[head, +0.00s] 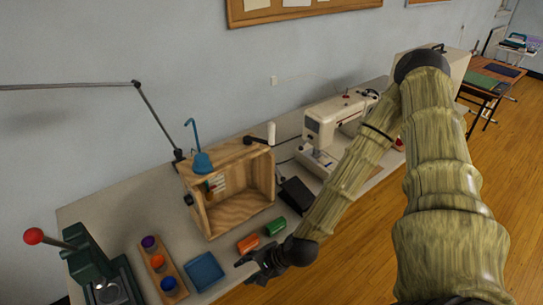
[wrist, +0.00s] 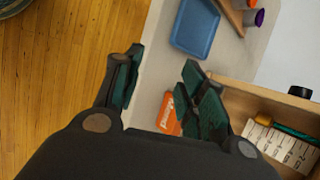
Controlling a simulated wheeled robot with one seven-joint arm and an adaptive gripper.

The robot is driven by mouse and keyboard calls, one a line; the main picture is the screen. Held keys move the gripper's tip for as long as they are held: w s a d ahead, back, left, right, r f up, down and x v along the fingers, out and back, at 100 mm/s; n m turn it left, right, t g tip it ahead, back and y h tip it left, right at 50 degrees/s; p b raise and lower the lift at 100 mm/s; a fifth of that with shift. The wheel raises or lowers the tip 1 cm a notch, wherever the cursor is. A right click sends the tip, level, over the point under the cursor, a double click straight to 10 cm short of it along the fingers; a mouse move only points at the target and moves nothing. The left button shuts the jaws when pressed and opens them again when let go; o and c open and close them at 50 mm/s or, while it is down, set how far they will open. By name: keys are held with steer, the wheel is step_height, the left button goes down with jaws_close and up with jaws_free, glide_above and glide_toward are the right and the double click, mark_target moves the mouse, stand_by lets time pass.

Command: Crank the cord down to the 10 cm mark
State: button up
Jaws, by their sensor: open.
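A wooden box frame (head: 232,221) stands on the table, its open side facing front right. A white scale card with dark marks (wrist: 282,148) is inside it; the numbers are too small to read. A teal cord-like strip (wrist: 290,130) runs by the card from an orange-yellow piece (wrist: 264,119). A black knob (head: 188,200) is on the box's left side and shows in the wrist view (wrist: 299,91). A black part (head: 255,140) sits at its top right. I cannot tell which is the crank. My gripper (head: 250,268) is open and empty, in front of the box, apart from it.
A wooden rack of cups (head: 162,272) and a green press (head: 95,262) stand left. A sewing machine (head: 320,125) stands behind right. The table's front edge is close.

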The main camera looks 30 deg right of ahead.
steer(key=w+d+r+m+t, duration=0.35)
steer(key=w+r+m, duration=0.2)
steer(key=r, duration=0.25)
steer(key=m+t+h+p, duration=0.35)
steer(key=m+t, duration=0.55)
steer(key=m, duration=0.5)
glide_toward(274, 133)
steer(key=shift+w+a+r+b, duration=0.1)
steer(key=shift+w+a, duration=0.05)
steer(key=shift+w, duration=1.65)
steer(key=shift+w+a+r+b, duration=0.1)
steer(key=shift+w+a+b, duration=0.1)
steer(key=shift+w, duration=1.6)
steer(key=shift+w+a+r+b, duration=0.1)
steer(key=shift+w+a, duration=0.05)
steer(key=shift+w, duration=1.7)
steer(key=shift+h, duration=0.25)
jaws_close()
